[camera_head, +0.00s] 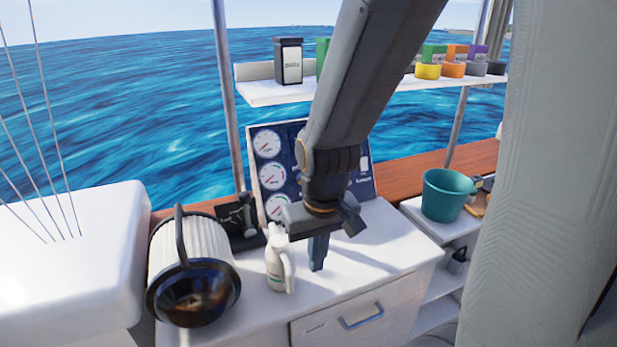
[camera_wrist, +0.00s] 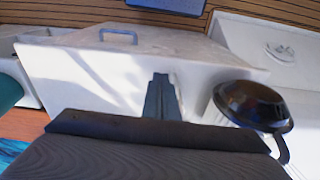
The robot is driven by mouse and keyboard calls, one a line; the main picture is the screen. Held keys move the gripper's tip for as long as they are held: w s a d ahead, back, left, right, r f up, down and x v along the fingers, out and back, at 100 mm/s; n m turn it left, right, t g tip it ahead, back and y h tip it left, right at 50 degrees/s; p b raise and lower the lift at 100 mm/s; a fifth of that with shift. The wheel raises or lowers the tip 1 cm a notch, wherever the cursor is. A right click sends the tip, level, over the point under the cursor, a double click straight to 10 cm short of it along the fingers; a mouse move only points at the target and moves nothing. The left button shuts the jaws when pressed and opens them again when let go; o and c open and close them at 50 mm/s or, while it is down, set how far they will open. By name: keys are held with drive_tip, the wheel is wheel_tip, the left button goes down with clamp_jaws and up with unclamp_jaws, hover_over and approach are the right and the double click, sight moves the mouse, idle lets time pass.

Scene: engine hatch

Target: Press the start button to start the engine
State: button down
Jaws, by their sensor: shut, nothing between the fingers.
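The control panel (camera_head: 270,172) with round white gauges stands upright at the back of the white counter in the head view. My arm hides its middle and part of its right side. No start button can be made out on the visible parts. My gripper (camera_head: 318,268) is shut and empty, pointing down above the counter in front of the panel. In the wrist view my gripper (camera_wrist: 161,78) shows as closed fingers over the white counter top. The panel does not show in the wrist view.
A white bottle (camera_head: 277,262) stands just left of my gripper. A white ribbed container with black rim (camera_head: 190,250) is further left, beside a black lever box (camera_head: 240,220). A teal bucket (camera_head: 443,195) is at right. A shelf (camera_head: 275,93) with boxes hangs above.

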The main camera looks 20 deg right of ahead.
drive_tip(key=shift+w, duration=0.1)
drive_tip(key=w+d+f+m+t+h+p, duration=0.1)
drive_tip(key=w+d+m+t+p, duration=0.15)
drive_tip(key=w, duration=0.75)
drive_tip(key=w+d+m+t+p, duration=0.1)
drive_tip(key=w+d+m+t, duration=0.2)
drive_tip(key=w, duration=0.7)
drive_tip(key=w+d+m+t+h+p, duration=0.1)
drive_tip(key=w+d+m+t+h, duration=0.1)
drive_tip(key=d+h, duration=0.3)
drive_tip(key=w+d+m+t+h+p, duration=0.2)
drive_tip(key=w+d+m+h, duration=0.3)
drive_tip(key=d, duration=0.3)
drive_tip(key=shift+d+r+t, duration=0.15)
drive_tip(key=shift+d+t, duration=0.2)
drive_tip(key=shift+d, duration=0.05)
drive_tip(key=w+f+b, duration=0.3)
drive_tip(key=w+b, duration=0.1)
drive_tip(key=w, duration=0.4)
drive_tip(key=shift+a+f+b, duration=0.15)
drive_tip(key=shift+f+b, duration=0.2)
